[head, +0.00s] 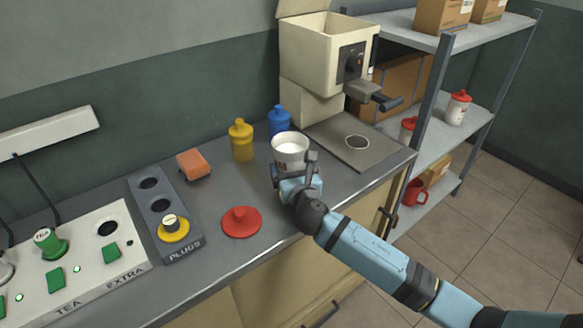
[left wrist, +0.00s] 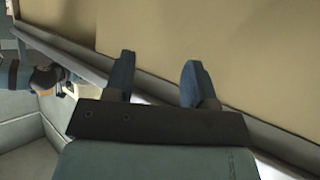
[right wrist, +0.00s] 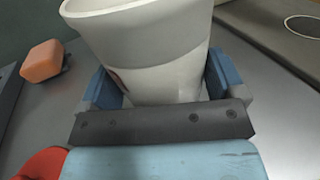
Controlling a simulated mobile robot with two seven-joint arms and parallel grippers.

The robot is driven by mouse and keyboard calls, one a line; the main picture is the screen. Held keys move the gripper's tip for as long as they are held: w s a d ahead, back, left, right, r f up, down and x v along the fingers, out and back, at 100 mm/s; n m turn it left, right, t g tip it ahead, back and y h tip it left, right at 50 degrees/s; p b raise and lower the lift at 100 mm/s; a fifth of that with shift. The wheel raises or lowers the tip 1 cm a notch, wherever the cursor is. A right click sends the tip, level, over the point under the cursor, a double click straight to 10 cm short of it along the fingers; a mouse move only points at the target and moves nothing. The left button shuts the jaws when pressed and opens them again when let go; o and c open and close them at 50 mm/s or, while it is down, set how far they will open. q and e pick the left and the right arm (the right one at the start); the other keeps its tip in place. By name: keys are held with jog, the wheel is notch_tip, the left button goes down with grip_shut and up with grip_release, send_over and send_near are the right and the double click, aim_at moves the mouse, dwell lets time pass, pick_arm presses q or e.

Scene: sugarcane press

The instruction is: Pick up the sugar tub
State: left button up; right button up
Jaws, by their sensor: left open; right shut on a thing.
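The sugar tub is an open white cup-shaped tub (head: 290,150) with white contents, near the counter's front edge in the head view. It fills the middle of the right wrist view (right wrist: 150,60), between the two blue fingers. My right gripper (head: 292,172) is shut on the tub; whether the tub's base touches the counter is hard to tell. A red lid (head: 241,221) with a knob lies on the counter to the left of the tub. My left gripper (left wrist: 160,80) is open and empty, in front of beige cabinet panels in the left wrist view; it is outside the head view.
A yellow bottle (head: 241,140) and a blue bottle (head: 279,121) stand behind the tub. An orange block (head: 194,165) and a grey plug holder (head: 165,215) are to the left. The cream press (head: 322,60) stands behind right, beside a metal shelf (head: 440,140).

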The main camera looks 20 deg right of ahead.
pick_arm(q)
jog(key=shift+s+a+r+g+p, duration=0.15)
jog(key=shift+r+p, duration=0.25)
jog(key=shift+p, duration=1.05)
jog(key=shift+s+a+r+g+p, duration=0.15)
jog(key=shift+r+g+p, duration=0.2)
jog(key=shift+p, duration=1.05)
pick_arm(e)
notch_tip(320, 180, up, 20)
pick_arm(q)
jog(key=shift+w, duration=0.1)
